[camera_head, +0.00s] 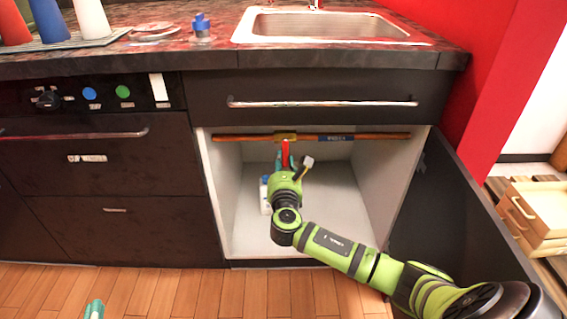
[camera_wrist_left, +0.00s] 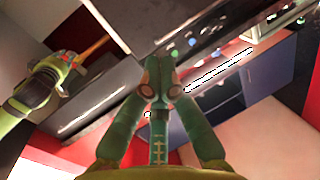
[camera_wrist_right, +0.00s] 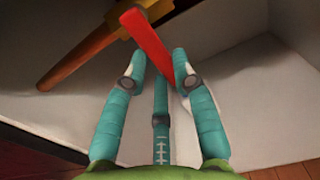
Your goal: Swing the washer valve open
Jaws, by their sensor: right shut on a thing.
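The washer valve has a red handle (camera_head: 285,153) that hangs from a brass body on the copper pipe (camera_head: 370,136) inside the open cabinet under the sink. In the right wrist view the red handle (camera_wrist_right: 150,48) slants down between the fingers of my right gripper (camera_wrist_right: 157,72). My right gripper is shut on the handle; in the head view its fingers are mostly hidden behind the wrist. My left gripper (camera_wrist_left: 160,85) is empty, with its fingertips together, in front of the counter. Only a teal fingertip of it shows at the bottom of the head view.
The cabinet door (camera_head: 445,215) stands open on the right, near my right arm. A white bottle (camera_head: 265,195) stands inside the cabinet, partly hidden by the arm. Drawers with handles (camera_head: 75,135) are on the left. The wooden floor in front is mostly clear.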

